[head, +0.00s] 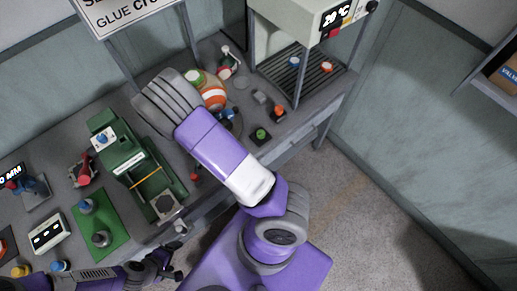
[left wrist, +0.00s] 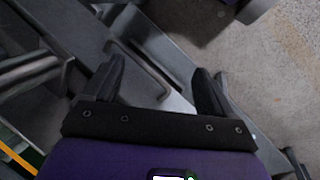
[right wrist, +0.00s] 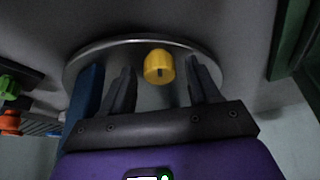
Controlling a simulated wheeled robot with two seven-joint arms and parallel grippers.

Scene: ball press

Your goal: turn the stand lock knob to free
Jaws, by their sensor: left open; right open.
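In the head view my right arm hides this knob and the right gripper.
A green press-like fixture (head: 150,175) stands left of my right arm. A green mat (head: 105,222) and a white box (head: 48,232) lie farther left. A heated cabinet (head: 300,25) with a slatted shelf stands at the back right. A blue part (right wrist: 86,95) is close to the right gripper's left finger.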

